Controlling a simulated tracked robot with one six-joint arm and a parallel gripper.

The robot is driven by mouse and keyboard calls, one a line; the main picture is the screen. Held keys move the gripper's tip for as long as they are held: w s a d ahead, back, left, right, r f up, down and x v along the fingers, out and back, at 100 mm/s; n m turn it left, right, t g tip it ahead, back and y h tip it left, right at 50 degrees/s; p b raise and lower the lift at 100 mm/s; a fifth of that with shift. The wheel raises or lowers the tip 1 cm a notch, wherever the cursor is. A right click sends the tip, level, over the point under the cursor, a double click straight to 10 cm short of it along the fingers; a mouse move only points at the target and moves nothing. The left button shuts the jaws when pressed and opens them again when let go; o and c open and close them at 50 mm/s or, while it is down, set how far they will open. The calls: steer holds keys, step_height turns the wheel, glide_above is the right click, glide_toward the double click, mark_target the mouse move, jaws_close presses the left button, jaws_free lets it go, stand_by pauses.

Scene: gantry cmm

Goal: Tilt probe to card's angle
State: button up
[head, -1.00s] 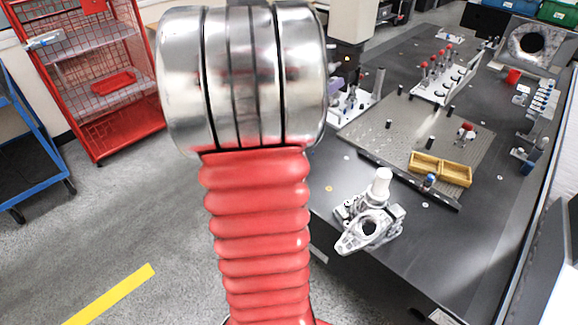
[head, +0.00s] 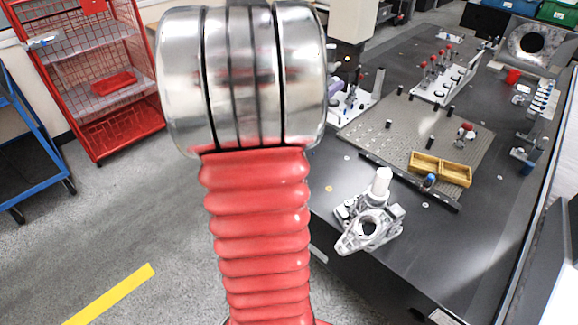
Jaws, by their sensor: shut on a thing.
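The white column (head: 352,18) of the measuring machine comes down at the top centre, just right of my arm. Small dark parts (head: 346,76) show below it, where the probe would hang. They are too small and too partly covered to tell the probe or its tilt. I cannot make out an angle card. My gripper is not in view; my red and silver arm fills the middle of the picture and hides what lies behind it.
A dark granite table (head: 420,265) carries a perforated plate (head: 400,140), a yellow tray (head: 440,169), a grey metal casting (head: 370,225) and a white rack with red-tipped styli (head: 440,85). A red wire cart (head: 100,75) and a blue cart (head: 35,150) stand left. Grey floor (head: 130,220) is clear.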

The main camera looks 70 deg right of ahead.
steer(key=shift+f, duration=0.1)
stand_by(0.3)
steer(key=shift+m, duration=2.4)
steer(key=o, duration=0.7)
steer(key=v, duration=0.7)
